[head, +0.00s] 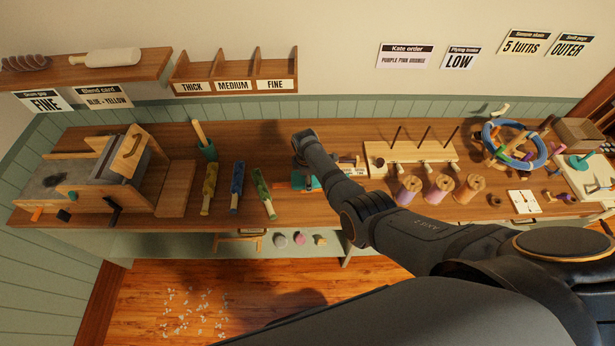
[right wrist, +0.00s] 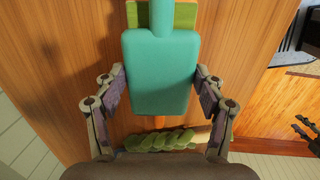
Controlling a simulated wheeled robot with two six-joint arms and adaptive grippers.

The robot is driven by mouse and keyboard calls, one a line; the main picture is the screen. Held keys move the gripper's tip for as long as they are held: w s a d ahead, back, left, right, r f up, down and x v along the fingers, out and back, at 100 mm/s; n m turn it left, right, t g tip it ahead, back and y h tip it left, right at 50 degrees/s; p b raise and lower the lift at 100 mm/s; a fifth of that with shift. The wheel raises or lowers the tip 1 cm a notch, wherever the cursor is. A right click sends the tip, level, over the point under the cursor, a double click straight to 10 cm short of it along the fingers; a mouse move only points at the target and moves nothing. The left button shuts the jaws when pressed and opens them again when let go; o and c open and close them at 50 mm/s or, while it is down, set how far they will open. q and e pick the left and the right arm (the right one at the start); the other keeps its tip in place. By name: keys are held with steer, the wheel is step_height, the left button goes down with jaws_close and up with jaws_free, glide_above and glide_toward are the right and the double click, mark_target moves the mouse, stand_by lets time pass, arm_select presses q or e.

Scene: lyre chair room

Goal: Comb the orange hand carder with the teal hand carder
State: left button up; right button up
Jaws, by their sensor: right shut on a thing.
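My right arm reaches over the bench from the right in the head view. My right gripper (right wrist: 160,92) is shut on the teal hand carder (right wrist: 160,70), with one finger pad on each side of its flat body. The carder's handle points to the top of the right wrist view. In the head view the teal carder (head: 314,183) shows partly beside the wrist, which hides the fingers. A small orange-red piece (head: 283,185) shows left of it, perhaps the orange hand carder. Its shape is mostly hidden.
Green (head: 263,194), blue (head: 237,187) and yellow (head: 209,187) rovings lie left of the wrist. A drum carder (head: 105,170) stands farther left. A pegged wooden rack (head: 420,152) and several spools stand to the right. The bench front (head: 230,218) is mostly clear.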

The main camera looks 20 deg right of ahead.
steer(key=shift+s+d+r+p, duration=0.1)
steer(key=shift+s+d+p, duration=0.15)
steer(key=shift+d+p, duration=0.55)
steer(key=shift+s+d+r+p, duration=0.1)
steer(key=shift+s+d+p, duration=0.15)
steer(key=shift+d, duration=0.9)
steer(key=shift+s+d+p, duration=0.2)
steer(key=shift+d+p, duration=0.05)
steer(key=shift+d, duration=0.45)
steer(key=shift+s+d+p, duration=0.15)
steer(key=shift+d+p, duration=0.1)
steer(key=shift+d, duration=0.45)
steer(key=shift+r+p, duration=0.8)
steer(key=shift+r, duration=0.65)
